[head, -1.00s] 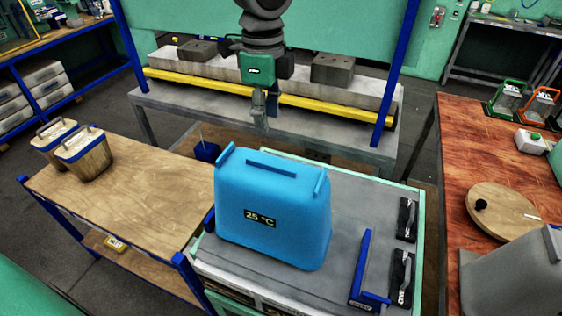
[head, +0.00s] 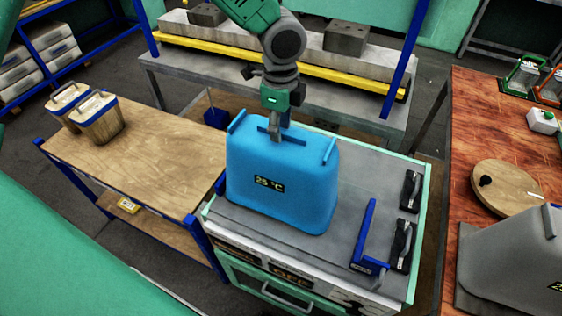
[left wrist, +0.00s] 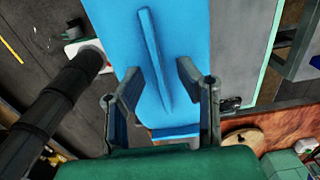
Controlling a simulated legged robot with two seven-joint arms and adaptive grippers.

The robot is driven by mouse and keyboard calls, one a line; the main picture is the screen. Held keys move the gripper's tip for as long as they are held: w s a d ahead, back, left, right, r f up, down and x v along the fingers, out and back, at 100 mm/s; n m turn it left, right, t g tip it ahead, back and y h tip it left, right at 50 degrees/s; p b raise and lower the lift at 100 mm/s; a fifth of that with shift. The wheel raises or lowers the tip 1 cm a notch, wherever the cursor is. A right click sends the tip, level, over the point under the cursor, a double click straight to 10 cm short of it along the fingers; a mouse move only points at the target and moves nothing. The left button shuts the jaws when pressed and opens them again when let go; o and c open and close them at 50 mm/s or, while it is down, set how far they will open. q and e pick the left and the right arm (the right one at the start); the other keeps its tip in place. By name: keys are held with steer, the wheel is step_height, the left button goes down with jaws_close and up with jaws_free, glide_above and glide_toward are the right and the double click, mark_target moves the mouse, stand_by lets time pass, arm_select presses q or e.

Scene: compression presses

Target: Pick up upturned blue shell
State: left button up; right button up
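The blue shell (head: 285,185) stands upturned on the grey top of a green-framed cart (head: 395,185), with a "25 °C" label on its front side. A raised handle bar (head: 266,134) runs along the middle of its top face. My left gripper (head: 276,134) is above the top of the shell, close to this bar. In the left wrist view, its two fingers (left wrist: 158,72) are apart on either side of the blue bar (left wrist: 154,52). Nothing is between them but the bar, and contact cannot be told. My right gripper is out of view.
A blue bracket (head: 368,245) and black handles (head: 402,244) are on the cart right of the shell. A wooden table (head: 150,165) with bins (head: 97,122) is left. A red-brown table (head: 490,135) holds a grey shell (head: 510,265). A press (head: 330,70) stands behind.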

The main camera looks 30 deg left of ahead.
arm_select(q)
steer(key=shift+w+f, duration=0.1)
steer(key=shift+f, duration=0.4)
steer(key=shift+c, duration=0.4)
steer(key=shift+d, duration=0.1)
jaws_close()
steer(key=shift+r, duration=0.1)
